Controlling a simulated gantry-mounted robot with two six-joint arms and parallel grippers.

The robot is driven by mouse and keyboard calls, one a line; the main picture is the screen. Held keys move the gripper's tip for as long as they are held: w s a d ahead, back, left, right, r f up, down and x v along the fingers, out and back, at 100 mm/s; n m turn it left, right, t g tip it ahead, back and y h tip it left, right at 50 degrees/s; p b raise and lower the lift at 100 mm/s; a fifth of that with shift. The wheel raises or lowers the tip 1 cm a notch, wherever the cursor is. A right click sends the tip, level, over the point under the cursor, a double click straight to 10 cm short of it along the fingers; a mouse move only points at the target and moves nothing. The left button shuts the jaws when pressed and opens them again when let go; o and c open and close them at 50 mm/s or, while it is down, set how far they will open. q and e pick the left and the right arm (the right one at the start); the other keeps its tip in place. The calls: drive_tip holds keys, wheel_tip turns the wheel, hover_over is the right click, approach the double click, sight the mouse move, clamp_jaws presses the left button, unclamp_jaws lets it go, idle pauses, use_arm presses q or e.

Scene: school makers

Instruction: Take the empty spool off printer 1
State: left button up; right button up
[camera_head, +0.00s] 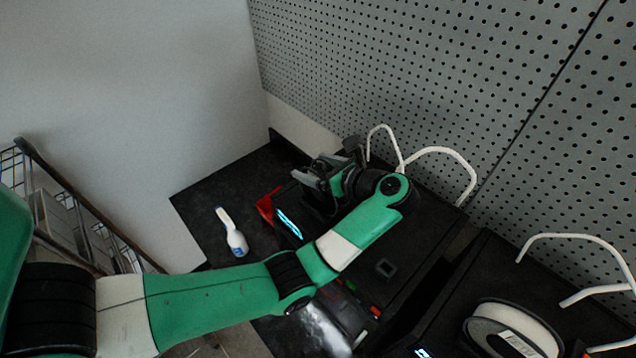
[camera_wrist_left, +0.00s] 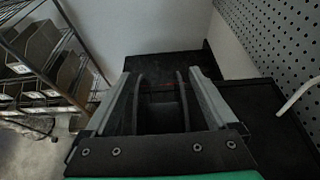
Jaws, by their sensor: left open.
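My left gripper (camera_head: 318,176) is open over the back left part of the black printer with a blue-lit display (camera_head: 288,224). It also shows in the left wrist view (camera_wrist_left: 160,82), its two fingers apart with a dark shape between them. I cannot tell whether that shape is a spool or part of the printer. I cannot make out an empty spool; my gripper and wrist cover part of the printer's top. My right gripper is not in view.
A second black printer (camera_head: 455,285) stands at the right with a white-filled spool (camera_head: 512,330). White tubes (camera_head: 445,152) arch near the pegboard (camera_head: 430,70). A wire rack (camera_head: 75,215) is at far left.

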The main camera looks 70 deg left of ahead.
use_arm(q)
drive_tip(key=shift+d, duration=0.1)
clamp_jaws()
drive_tip(key=shift+r, duration=0.1)
